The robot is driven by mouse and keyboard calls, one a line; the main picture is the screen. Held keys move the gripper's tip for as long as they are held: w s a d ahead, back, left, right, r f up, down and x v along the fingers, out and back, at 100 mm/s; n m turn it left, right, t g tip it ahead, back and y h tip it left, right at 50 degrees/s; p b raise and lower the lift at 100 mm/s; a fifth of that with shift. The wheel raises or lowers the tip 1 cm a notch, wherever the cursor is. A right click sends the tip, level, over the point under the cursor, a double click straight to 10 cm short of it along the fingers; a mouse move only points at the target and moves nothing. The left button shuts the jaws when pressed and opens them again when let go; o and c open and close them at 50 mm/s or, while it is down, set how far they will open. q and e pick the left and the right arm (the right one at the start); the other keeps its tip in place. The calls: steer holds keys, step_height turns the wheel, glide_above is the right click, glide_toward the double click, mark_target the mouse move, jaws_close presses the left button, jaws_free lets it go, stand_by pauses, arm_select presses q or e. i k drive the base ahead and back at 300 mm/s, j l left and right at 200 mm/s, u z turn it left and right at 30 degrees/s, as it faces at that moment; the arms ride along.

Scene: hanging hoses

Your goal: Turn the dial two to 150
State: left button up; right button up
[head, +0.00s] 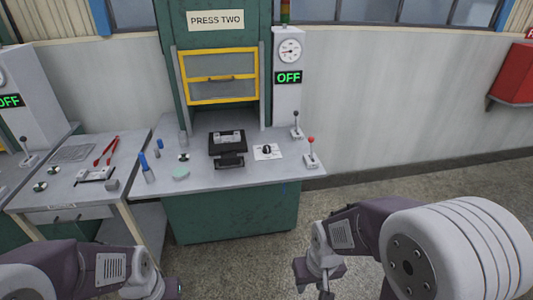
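The dial (267,150) is a black knob on a small white plate with markings, on the right part of the grey table of the press labelled "PRESS TWO". The markings are too small to read. A round white gauge (290,51) with a red needle is on the grey column above an "OFF" display (289,78). My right gripper (325,287) hangs low in front of the table, apart from the dial, and is cut by the bottom edge. Its opening cannot be made out. My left arm shows at bottom left, its gripper out of frame.
A red-knobbed lever (311,152) and a dark-knobbed lever (296,126) stand right of the dial. A black fixture (228,147) sits left of it, below a yellow-framed guard (219,77). Open floor is at right.

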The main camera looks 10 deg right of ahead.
mark_target(266, 149)
steer(key=i+j, duration=0.1)
steer(key=i, duration=0.45)
steer(key=i+j, duration=0.1)
steer(key=i, duration=0.45)
steer(key=i+z, duration=0.1)
steer(key=i, duration=0.45)
steer(key=i+j, duration=0.2)
steer(key=i, duration=0.35)
